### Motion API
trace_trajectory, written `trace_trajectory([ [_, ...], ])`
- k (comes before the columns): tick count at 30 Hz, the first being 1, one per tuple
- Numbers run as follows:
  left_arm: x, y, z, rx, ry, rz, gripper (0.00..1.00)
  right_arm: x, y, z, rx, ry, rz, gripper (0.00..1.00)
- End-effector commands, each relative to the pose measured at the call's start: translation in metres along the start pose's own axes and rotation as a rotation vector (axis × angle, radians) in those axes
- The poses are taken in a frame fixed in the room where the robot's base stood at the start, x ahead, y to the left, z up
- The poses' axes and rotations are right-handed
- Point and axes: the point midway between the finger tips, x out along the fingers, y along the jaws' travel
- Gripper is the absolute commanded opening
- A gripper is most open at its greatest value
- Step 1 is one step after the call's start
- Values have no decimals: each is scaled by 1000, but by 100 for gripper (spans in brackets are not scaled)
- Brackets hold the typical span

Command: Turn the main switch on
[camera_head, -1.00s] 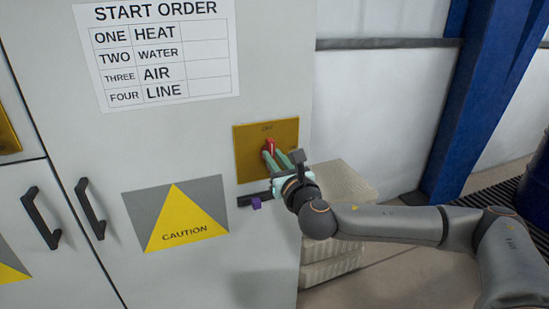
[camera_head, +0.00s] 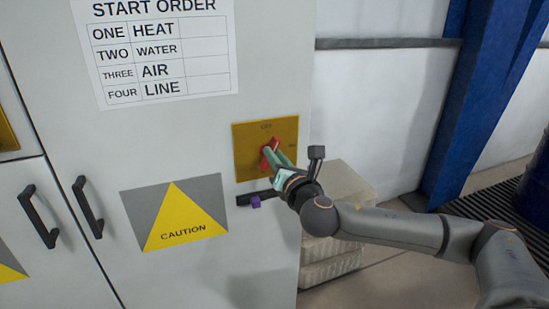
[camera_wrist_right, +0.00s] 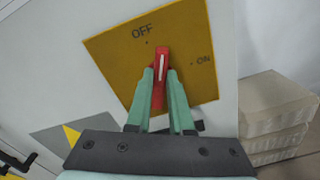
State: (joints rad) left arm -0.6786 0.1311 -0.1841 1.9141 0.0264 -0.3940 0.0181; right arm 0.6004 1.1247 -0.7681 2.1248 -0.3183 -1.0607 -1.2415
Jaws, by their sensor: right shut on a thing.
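The main switch is a red handle (camera_head: 275,143) on a gold plate (camera_head: 246,140) on the grey cabinet. The red handle (camera_wrist_right: 162,58) has a white line, and in the right wrist view it points between the OFF and ON marks, slightly past OFF. My right gripper (camera_head: 268,154) has its green fingers closed around the handle. In the wrist view the gripper (camera_wrist_right: 161,75) pinches the handle from both sides. The fingers hide part of the handle's base. My left gripper is not in view.
A black latch bar with a purple piece (camera_head: 256,202) sits just below the plate. Black door handles (camera_head: 89,208) stick out at the left. Pale stacked crates (camera_head: 335,255) stand right of the cabinet, behind my right arm. A blue column (camera_head: 480,95) rises further right.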

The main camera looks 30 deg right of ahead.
Motion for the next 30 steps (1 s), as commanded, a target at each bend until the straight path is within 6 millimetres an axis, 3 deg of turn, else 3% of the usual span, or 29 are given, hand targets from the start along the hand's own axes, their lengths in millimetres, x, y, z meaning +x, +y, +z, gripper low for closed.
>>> trace_trajectory([
  [30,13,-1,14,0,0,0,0,0,-7,-4,935,-1,-1,0],
])
